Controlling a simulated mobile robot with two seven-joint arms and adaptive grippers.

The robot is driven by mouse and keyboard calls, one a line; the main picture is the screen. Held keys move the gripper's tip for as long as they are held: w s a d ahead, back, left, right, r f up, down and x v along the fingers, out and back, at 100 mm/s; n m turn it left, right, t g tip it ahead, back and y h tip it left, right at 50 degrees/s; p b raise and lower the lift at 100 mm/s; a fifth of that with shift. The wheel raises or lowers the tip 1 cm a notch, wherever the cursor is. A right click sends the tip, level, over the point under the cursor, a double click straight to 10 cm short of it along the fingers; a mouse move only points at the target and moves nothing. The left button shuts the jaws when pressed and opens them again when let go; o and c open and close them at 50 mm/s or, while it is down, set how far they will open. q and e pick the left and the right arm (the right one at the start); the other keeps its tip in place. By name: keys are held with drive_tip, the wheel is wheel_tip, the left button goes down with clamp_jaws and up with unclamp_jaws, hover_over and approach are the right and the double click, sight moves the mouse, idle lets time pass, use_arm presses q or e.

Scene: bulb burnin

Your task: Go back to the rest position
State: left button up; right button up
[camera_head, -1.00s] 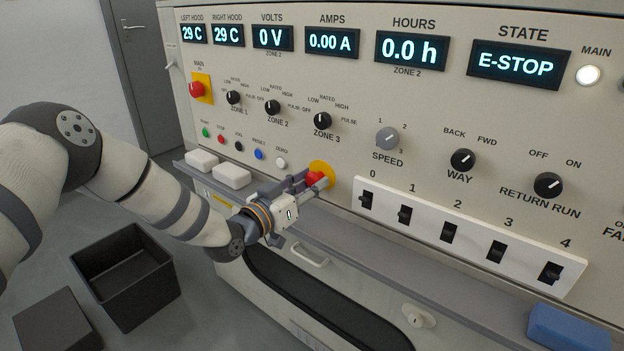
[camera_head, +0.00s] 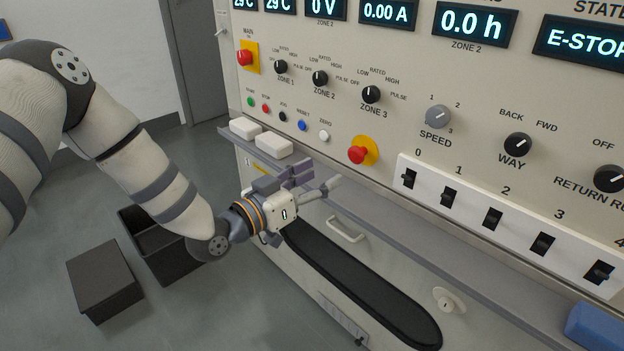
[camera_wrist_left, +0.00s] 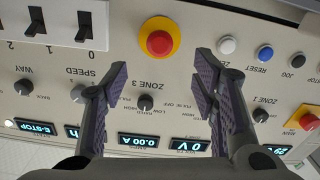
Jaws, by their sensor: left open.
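My left gripper (camera_head: 318,182) is open and empty in the head view, in front of the panel's lower edge. It stands apart from the red emergency button (camera_head: 357,155) on its yellow plate, to the left of and below it. In the left wrist view the two fingers of the left gripper (camera_wrist_left: 158,84) are spread, with bare panel and the Zone 3 knob (camera_wrist_left: 145,103) seen between them. The red button (camera_wrist_left: 159,42) is clear beyond the fingertips there. The state display (camera_head: 585,40) reads E-STOP, cut off at the edge. My right gripper is not in view.
A grey ledge (camera_head: 400,228) runs below the panel, with white blocks (camera_head: 273,146) at its left and a blue block (camera_head: 597,327) at its right. A black bin (camera_head: 160,262) and a dark box (camera_head: 103,282) stand on the floor beneath my left arm.

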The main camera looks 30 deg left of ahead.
use_arm(q)
drive_tip(key=shift+v, duration=0.95)
drive_tip(key=s+d+f+n+g+y+p, duration=0.1)
drive_tip(key=s+d+f+g+p, duration=0.2)
drive_tip(key=s+f+g, duration=0.55)
drive_tip(key=s+d+f+n+g+y+p, duration=0.1)
drive_tip(key=s+d+f+g+y+p, duration=0.15)
drive_tip(key=s+f, duration=1)
drive_tip(key=s+a+r+g+y+p, duration=0.1)
drive_tip(key=s+g, duration=0.3)
drive_tip(key=s, duration=1)
drive_tip(key=s+a+r+g+y+p, duration=0.1)
drive_tip(key=s+a+r+g, duration=0.2)
drive_tip(key=s, duration=1.1)
drive_tip(key=shift+n+g+y+p, duration=0.3)
drive_tip(key=shift+g+y+p, duration=0.05)
drive_tip(key=shift+g, duration=0.45)
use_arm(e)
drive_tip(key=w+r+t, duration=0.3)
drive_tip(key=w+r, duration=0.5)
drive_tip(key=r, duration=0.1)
use_arm(q)
drive_tip(key=shift+w, duration=0.15)
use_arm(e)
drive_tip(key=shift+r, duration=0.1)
